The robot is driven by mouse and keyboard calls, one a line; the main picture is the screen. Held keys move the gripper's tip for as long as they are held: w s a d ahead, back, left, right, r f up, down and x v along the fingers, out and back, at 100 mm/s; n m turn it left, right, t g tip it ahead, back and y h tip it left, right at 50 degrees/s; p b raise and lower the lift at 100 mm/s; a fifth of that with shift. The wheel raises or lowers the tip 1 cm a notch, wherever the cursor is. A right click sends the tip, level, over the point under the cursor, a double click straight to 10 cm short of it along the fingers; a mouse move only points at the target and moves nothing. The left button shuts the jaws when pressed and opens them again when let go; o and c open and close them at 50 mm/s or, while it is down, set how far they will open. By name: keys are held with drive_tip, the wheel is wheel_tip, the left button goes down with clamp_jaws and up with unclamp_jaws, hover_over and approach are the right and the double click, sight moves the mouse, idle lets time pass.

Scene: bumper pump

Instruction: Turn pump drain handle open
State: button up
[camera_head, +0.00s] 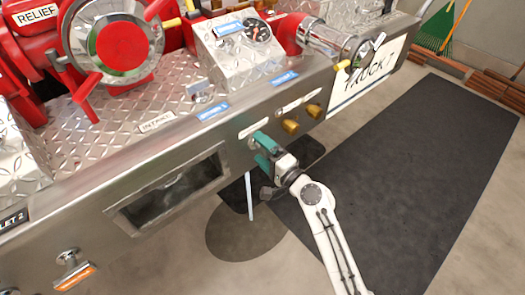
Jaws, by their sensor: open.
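The steel pump panel (210,145) of the fire truck's bumper crosses the view. My gripper (257,149), with two teal fingers, is at the panel's front face, just below a white label (262,122). Its fingers are spread, one above the other. Any handle between or behind them is hidden, and I cannot tell whether they touch the panel. Two brass knobs (290,126) stick out just right of the gripper. A metal T-shaped handle (68,257) with an orange tag is at the lower left. The label texts are too small to tell which one is the pump drain handle.
A rectangular recess (170,188) opens in the panel left of my gripper. A gauge box (240,45) and red pump parts (120,45) stand on top. A pale blue rod (249,196) hangs below the panel. The dark floor mat (400,180) at right is clear.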

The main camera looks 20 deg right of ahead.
drive_tip(key=v, duration=1)
drive_tip(key=shift+s, duration=0.4)
drive_tip(key=s+a+f+n+g, duration=0.2)
drive_tip(key=s+f+n+g, duration=0.7)
drive_tip(key=s, duration=0.3)
drive_tip(key=s+d+n+g+h, duration=0.2)
drive_tip(key=s+d+g+h, duration=0.15)
drive_tip(key=s, duration=0.45)
drive_tip(key=s+d+n+g+h, duration=0.2)
drive_tip(key=s+d+n+g, duration=0.15)
drive_tip(key=s, duration=0.35)
wheel_tip(320, 180, up, 21)
drive_tip(key=p, duration=2.1)
drive_tip(key=shift+s+r+m, duration=0.2)
drive_tip(key=shift+s+m, duration=0.15)
drive_tip(key=shift+s, duration=0.05)
